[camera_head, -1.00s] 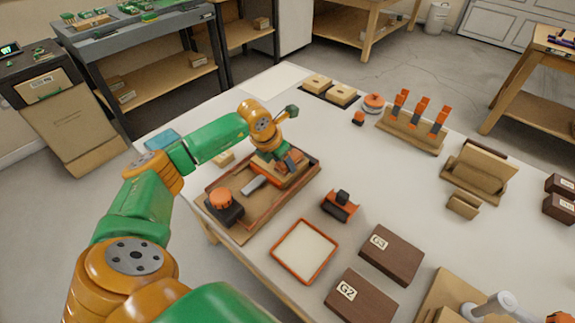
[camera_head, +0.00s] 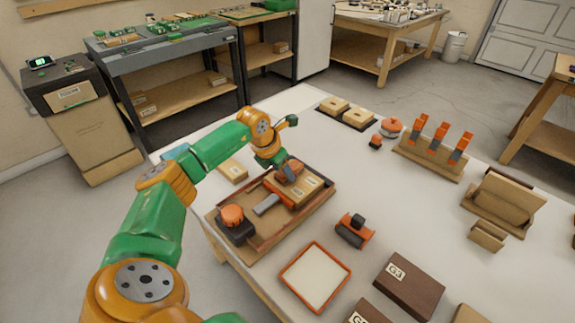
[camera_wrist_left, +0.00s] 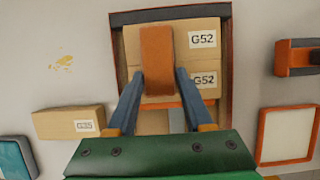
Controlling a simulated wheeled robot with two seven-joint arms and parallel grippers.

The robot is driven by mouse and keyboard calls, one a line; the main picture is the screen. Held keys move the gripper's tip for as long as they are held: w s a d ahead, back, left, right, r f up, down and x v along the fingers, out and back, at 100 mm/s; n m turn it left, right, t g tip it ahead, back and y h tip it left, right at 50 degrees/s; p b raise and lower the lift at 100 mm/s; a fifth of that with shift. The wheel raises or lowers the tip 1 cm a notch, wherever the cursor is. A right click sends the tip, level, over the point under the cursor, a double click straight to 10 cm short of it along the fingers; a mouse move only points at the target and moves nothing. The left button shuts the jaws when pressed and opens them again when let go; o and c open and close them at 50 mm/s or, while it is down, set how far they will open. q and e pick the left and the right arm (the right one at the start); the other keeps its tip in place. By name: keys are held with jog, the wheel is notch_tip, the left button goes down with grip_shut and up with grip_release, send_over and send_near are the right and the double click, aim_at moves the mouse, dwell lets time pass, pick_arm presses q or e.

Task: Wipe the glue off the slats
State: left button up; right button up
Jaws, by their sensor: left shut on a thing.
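Two pale wooden slats labelled G52 (camera_wrist_left: 190,48) lie side by side in a dark-rimmed tray (camera_wrist_left: 115,60); they also show in the head view (camera_head: 306,187). My left gripper (camera_wrist_left: 158,88) is over the slats, its fingers shut on a brown-orange block (camera_wrist_left: 157,55). The block lies across the slats and hides part of them. In the wrist view it appears to be on or just above them; contact is unclear. I cannot make out glue on the visible slat faces. My right gripper is not in view.
A black pot with an orange cap (camera_head: 232,218) and a grey piece (camera_head: 266,204) are in the tray. A G35 block (camera_wrist_left: 68,122) lies beside it. An orange-rimmed pad (camera_head: 316,276) and black-orange tool (camera_head: 354,230) stand nearby. A yellowish smear (camera_wrist_left: 60,62) marks the bench.

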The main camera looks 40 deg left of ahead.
pick_arm(q)
jog(key=shift+w+a+b, duration=0.15)
jog(key=shift+a+b, duration=0.25)
jog(key=shift+a, duration=1.35)
jog(key=shift+r, duration=0.15)
notch_tip(320, 180, up, 6)
jog(key=p, duration=0.6)
jog(key=shift+d, duration=0.15)
